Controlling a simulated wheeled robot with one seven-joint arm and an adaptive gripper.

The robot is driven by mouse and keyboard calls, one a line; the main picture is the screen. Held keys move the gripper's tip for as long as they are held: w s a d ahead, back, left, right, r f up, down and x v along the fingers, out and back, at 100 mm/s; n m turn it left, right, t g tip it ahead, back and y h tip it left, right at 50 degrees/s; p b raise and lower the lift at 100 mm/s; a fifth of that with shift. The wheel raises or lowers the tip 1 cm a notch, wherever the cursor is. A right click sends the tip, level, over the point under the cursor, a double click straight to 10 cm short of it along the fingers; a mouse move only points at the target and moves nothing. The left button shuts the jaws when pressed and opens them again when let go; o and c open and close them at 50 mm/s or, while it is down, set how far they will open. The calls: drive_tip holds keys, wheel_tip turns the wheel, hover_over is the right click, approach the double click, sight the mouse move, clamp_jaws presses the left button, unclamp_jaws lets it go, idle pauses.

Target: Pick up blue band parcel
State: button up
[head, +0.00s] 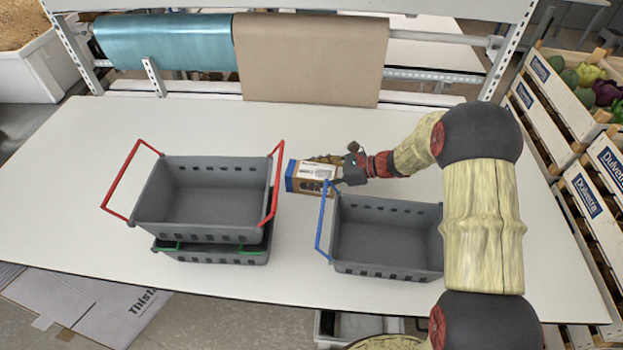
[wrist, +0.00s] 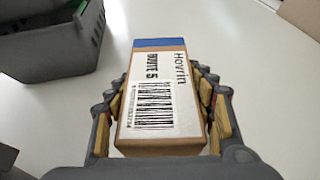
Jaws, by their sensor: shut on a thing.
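The blue band parcel (head: 308,176) is a brown box with a blue end and a white barcode label. It is on or just above the white table, between the baskets; I cannot tell if it touches the table. In the wrist view the parcel (wrist: 155,95) lies lengthwise between my fingers, its blue band at the far end. My gripper (head: 335,170) is shut on its near part, one finger row on each side, as the wrist view (wrist: 160,105) shows. The parcel's underside is hidden.
A grey basket with red handles (head: 205,223) is stacked on one with green handles (head: 210,256) at left. A grey basket with blue handles (head: 385,268) stands close in front of my gripper. Kraft paper (head: 312,60) and a blue roll (head: 165,42) hang behind. The table (head: 240,120) is clear at the back.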

drive_tip(key=shift+c, duration=0.8)
